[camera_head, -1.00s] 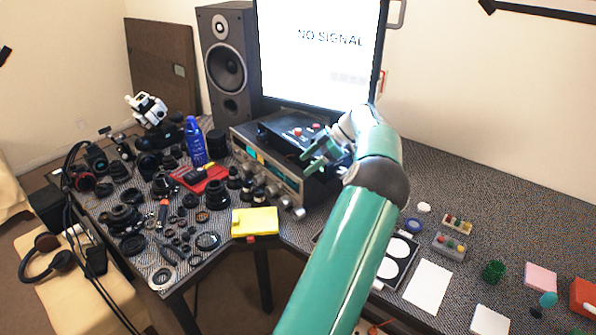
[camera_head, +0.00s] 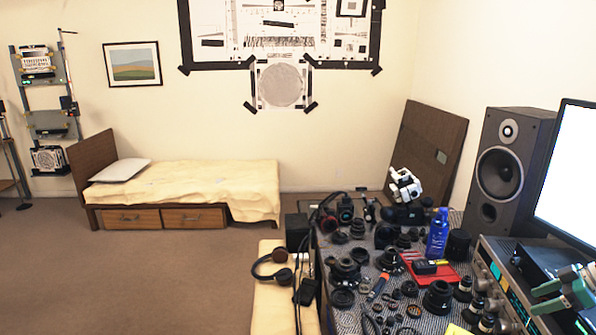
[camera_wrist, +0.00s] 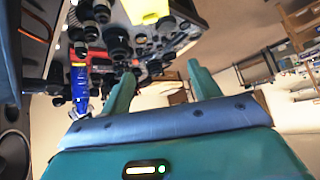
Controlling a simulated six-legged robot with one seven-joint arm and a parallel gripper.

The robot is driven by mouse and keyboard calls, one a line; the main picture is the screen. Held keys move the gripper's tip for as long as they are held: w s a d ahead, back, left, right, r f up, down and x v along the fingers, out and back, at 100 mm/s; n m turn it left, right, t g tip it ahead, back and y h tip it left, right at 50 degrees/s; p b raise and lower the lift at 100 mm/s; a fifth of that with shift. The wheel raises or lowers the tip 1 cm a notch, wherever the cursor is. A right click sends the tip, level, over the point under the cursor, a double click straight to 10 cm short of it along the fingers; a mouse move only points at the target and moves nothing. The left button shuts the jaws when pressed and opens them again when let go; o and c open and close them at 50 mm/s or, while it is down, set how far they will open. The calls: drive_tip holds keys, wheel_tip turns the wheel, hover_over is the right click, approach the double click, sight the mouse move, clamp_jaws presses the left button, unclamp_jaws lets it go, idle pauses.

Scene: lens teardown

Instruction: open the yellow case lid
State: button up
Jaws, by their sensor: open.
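The yellow case (camera_head: 457,330) shows only as a sliver at the bottom edge of the head view. In the wrist view, the yellow case (camera_wrist: 145,10) is cut off by the top edge, so I cannot tell how its lid stands. My gripper (camera_head: 537,299) is at the lower right of the head view, in front of the grey electronic unit. In the wrist view my gripper (camera_wrist: 160,72) has its two green fingers spread, with nothing between them. The case lies beyond the fingertips, apart from them.
The desk holds many black lens parts, a blue bottle (camera_head: 437,234) and a red tray (camera_head: 452,279). A speaker (camera_head: 499,170) and a monitor (camera_head: 570,180) stand at the right. Headphones (camera_head: 272,270) lie on a cream bench. The floor at left is clear.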

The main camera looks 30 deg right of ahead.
drive_tip(key=w+a+r+g, duration=0.2)
drive_tip(key=w+a+r, duration=0.1)
drive_tip(key=w+a, duration=0.55)
drive_tip(key=w+a+r+g, duration=0.2)
drive_tip(key=w+a, duration=0.4)
drive_tip(key=w, duration=0.5)
drive_tip(key=w+a+r+m+g+h, duration=0.15)
drive_tip(key=w+a, duration=0.25)
drive_tip(key=a, duration=0.5)
drive_tip(key=w+a+r+n+h, duration=0.15)
drive_tip(key=w+a, duration=0.25)
drive_tip(key=a, duration=0.4)
drive_tip(key=s+a+r+m+h, duration=0.1)
drive_tip(key=a+r+m, duration=0.15)
drive_tip(key=a, duration=1.35)
drive_tip(key=s+a+f+t, duration=0.1)
drive_tip(key=s+a+t, duration=0.1)
drive_tip(key=s+a, duration=0.3)
drive_tip(key=s+a+f+t, duration=0.1)
drive_tip(key=s+a, duration=0.4)
drive_tip(key=a, duration=0.5)
drive_tip(key=shift+s+a+f+m+t+y, duration=0.15)
drive_tip(key=shift+s+f+m+t+y, duration=0.05)
drive_tip(key=shift+m+t+y, duration=0.2)
drive_tip(key=shift+s+a+f, duration=0.15)
drive_tip(key=shift+s+a, duration=0.05)
drive_tip(key=shift+a, duration=0.05)
drive_tip(key=c, duration=0.5)
drive_tip(key=shift+d, duration=0.1)
